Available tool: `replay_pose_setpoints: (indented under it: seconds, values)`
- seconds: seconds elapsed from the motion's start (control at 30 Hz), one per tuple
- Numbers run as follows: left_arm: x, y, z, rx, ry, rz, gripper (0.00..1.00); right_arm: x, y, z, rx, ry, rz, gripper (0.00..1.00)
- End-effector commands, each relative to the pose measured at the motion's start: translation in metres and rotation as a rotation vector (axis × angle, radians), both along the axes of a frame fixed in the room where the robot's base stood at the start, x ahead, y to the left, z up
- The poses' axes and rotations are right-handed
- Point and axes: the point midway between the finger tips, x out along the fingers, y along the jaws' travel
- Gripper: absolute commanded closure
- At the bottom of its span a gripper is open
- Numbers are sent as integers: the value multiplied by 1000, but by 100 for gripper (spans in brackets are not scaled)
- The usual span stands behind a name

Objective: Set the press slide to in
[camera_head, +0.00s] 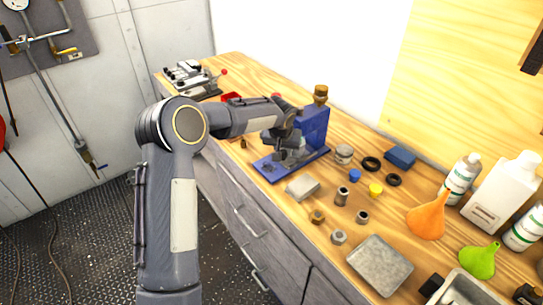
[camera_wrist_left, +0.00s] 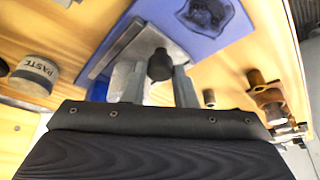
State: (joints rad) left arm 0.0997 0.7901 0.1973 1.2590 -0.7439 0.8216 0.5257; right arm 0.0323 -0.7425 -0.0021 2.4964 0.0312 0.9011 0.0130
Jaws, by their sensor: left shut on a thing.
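The blue press (camera_head: 314,126) stands on the wooden bench, with a brass-coloured cap on top and a flat blue base. My left gripper (camera_head: 283,152) is low in front of its column, just above the base. In the left wrist view, its two grey fingers (camera_wrist_left: 158,84) are on either side of a dark round knob (camera_wrist_left: 160,64), shut on the press slide. A grey metal plate of the slide (camera_wrist_left: 128,50) shows behind the knob, beside the blue base (camera_wrist_left: 190,22). The fingers and wrist hide part of the slide. My right gripper is in neither view.
A paste tin (camera_head: 344,154), a grey block (camera_head: 302,187) and several small fittings lie close to the press's right. A vise-like tool (camera_head: 190,76) stands at the far left end. Funnels (camera_head: 428,217) and bottles (camera_head: 462,178) crowd the right side.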

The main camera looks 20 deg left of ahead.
Motion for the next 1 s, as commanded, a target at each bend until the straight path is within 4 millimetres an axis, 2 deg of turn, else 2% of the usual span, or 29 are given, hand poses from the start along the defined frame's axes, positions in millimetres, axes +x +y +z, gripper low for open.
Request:
replay_pose_setpoints:
  seconds: [0.33,0.37,0.53,1.0]
  values:
    - [7,-5,2,-2,-7,-2,100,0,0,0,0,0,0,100]
    - [7,-5,2,-2,-8,-2,74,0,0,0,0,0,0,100]
    - [6,-5,1,-2,-6,-2,53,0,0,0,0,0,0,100]
    - [5,-6,1,-4,-3,-5,53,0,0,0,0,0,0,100]
